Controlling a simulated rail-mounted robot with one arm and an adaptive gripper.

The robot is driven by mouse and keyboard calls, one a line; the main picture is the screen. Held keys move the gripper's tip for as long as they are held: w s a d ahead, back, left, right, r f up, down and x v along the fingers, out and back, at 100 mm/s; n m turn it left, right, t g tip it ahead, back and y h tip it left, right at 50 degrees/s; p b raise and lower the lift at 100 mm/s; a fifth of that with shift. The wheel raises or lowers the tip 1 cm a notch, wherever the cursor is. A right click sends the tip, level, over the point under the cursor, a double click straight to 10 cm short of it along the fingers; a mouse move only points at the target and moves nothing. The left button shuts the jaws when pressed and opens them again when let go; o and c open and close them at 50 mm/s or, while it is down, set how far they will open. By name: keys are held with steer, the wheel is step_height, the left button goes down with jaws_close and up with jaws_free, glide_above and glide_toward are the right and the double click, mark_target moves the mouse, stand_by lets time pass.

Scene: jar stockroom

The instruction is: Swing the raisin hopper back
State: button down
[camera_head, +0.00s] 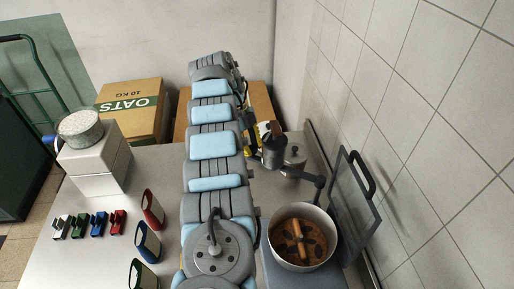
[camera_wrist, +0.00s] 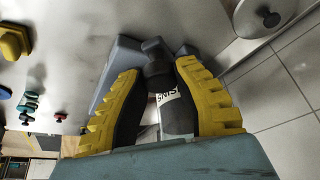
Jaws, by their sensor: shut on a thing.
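My gripper (camera_head: 262,133) is at the far right of the table, its yellow side showing past my arm in the head view. In the wrist view its two yellow-backed, dark-padded fingers (camera_wrist: 163,100) are closed around a dark part of the raisin hopper. A white label (camera_wrist: 168,97) ending in "SINS" shows between the fingers. In the head view the raisin hopper (camera_head: 273,152) appears as a grey body beside the gripper, with a dark brown top part; my arm and gripper partly cover it. Its exact swing position is hard to tell.
A pot (camera_head: 303,237) of brown contents sits nearer, beside an upright grey panel (camera_head: 358,207) and the tiled wall.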

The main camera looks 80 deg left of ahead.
steer(key=shift+w+f, duration=0.1)
steer(key=shift+w, duration=0.1)
steer(key=c, duration=0.7)
jaws_free()
steer(key=shift+w, duration=0.15)
steer(key=shift+r, duration=0.5)
steer(key=r, duration=0.7)
steer(key=shift+s+a+r, duration=0.1)
steer(key=shift+s, duration=0.1)
steer(key=shift+r, duration=0.95)
steer(key=shift+w, duration=0.1)
